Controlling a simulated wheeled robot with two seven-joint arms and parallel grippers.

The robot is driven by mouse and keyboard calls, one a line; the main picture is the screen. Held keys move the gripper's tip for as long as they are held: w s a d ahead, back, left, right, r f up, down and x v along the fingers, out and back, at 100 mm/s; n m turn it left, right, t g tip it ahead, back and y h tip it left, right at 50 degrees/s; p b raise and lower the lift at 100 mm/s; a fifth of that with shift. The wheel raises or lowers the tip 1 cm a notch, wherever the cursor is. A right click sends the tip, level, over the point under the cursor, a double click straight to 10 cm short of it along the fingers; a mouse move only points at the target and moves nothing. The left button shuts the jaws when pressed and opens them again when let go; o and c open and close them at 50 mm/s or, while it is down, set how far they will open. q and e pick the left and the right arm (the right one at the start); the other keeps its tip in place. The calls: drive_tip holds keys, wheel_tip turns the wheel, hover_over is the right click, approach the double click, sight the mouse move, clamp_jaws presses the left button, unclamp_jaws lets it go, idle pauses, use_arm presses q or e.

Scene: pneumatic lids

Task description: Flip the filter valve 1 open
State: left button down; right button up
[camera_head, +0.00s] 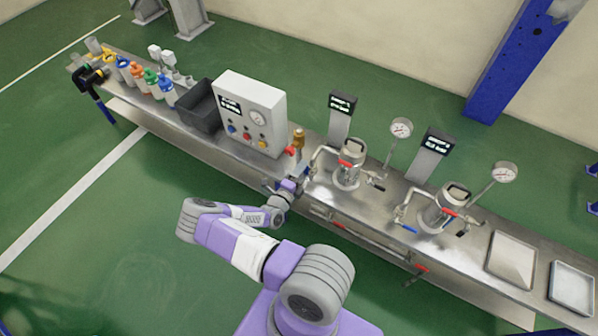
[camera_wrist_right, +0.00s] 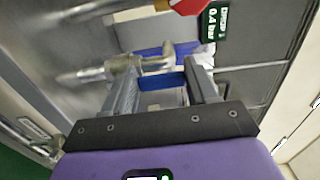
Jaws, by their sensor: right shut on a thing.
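A blue valve lever (camera_wrist_right: 176,81) shows between the fingers of my right gripper (camera_wrist_right: 165,92) in the wrist view, beside a steel valve body (camera_wrist_right: 125,64). The right gripper (camera_head: 303,181) is shut on this lever, at the left of the first vessel in the head view. The fingers hide part of the lever. My left gripper is not in view.
A second vessel (camera_head: 443,209) with a blue lever (camera_head: 408,229) stands further right. A white control box (camera_head: 250,112) and a dark bin (camera_head: 199,105) are left of my gripper. A red lever (camera_head: 291,151) is close by. Two trays (camera_head: 511,258) lie at the right end.

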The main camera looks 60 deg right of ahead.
drive_tip(key=shift+s, duration=0.1)
drive_tip(key=o, duration=1.5)
drive_tip(key=shift+a, duration=0.1)
drive_tip(key=a+p, duration=0.1)
drive_tip(key=a, duration=0.6)
drive_tip(key=shift+a, duration=0.2)
